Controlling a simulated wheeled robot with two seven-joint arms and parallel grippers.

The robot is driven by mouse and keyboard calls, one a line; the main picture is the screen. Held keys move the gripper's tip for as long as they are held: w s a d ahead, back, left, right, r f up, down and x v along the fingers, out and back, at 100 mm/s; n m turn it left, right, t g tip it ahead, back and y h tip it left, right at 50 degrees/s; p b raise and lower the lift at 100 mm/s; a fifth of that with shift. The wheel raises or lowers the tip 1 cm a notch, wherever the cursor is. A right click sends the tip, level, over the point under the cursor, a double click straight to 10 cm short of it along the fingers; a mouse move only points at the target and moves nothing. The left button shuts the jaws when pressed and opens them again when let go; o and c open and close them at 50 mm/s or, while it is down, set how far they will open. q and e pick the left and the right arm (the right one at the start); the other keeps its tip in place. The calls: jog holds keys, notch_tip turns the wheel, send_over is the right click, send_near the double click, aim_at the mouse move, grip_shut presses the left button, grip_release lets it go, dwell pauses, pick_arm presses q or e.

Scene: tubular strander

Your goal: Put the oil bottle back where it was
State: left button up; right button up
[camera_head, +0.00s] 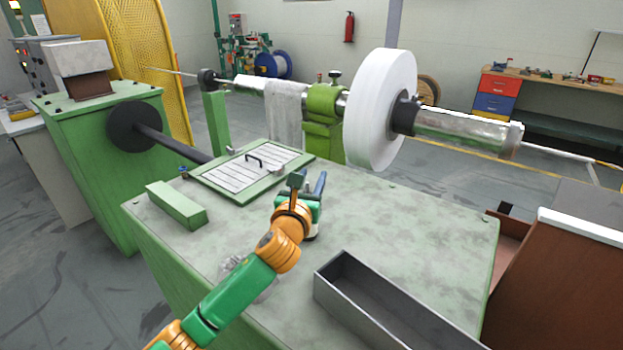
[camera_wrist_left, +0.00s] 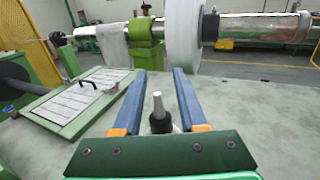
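The oil bottle (camera_wrist_left: 158,114) shows in the left wrist view with a grey nozzle and a black cap. It is upright between the two blue fingers of my left gripper (camera_wrist_left: 158,90). The lower part of the bottle is hidden behind the gripper's palm. Whether the fingers press on the bottle is not clear. In the head view my left gripper (camera_head: 309,184) is low over the green machine table (camera_head: 400,215), near its middle, with its fingers pointing away. Whether the bottle's base touches the table is hidden. My right gripper is not in view.
A long grey metal tray (camera_head: 345,292) is at the table's front. A green block (camera_head: 177,205) and a slatted panel with a handle (camera_head: 250,168) are to the left. A white reel (camera_head: 380,110) on a shaft stands behind. The table's right part is clear.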

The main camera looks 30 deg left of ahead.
pick_arm(q)
jog(key=shift+s, duration=0.1)
jog(key=b+v, duration=0.1)
jog(key=v, duration=1)
jog(key=shift+s+d, duration=0.15)
jog(key=shift+s, duration=0.2)
